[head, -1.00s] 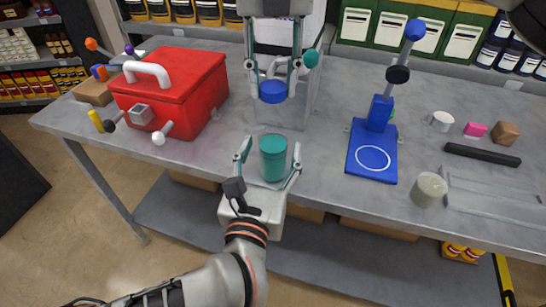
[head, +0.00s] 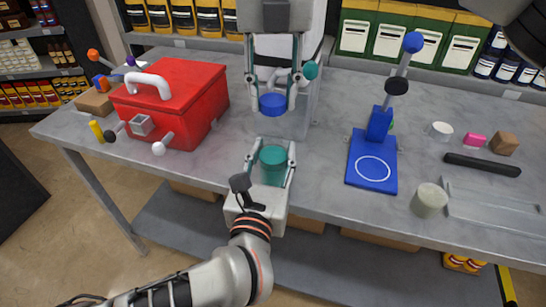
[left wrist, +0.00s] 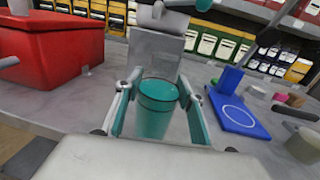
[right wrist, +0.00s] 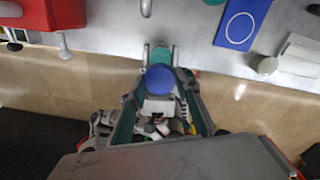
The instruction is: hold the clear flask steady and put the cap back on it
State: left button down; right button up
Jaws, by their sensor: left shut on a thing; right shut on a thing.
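The clear flask (head: 274,170) is a see-through teal cylinder standing upright near the table's front edge; it also shows in the left wrist view (left wrist: 157,108). My left gripper (head: 272,152) is shut on it, a finger on each side. The blue cap (head: 272,104) is held by my right gripper (head: 273,108), which comes down from the top of the head view. The cap is apart from the flask. In the right wrist view the cap (right wrist: 160,79) partly covers the teal flask (right wrist: 160,56). The cap is not seen in the left wrist view.
A red box (head: 175,100) with a white handle stands at the left. A blue stand (head: 372,160) with a white ring is at the right. A pale cylinder (head: 429,200), a black bar (head: 481,164) and small items lie further right. Bare table separates flask and stand.

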send_over(273, 138)
jog(key=shift+w+f, duration=0.1)
jog(key=shift+f, duration=2.3)
jog(key=shift+f, duration=0.9)
jog(key=shift+f, duration=0.55)
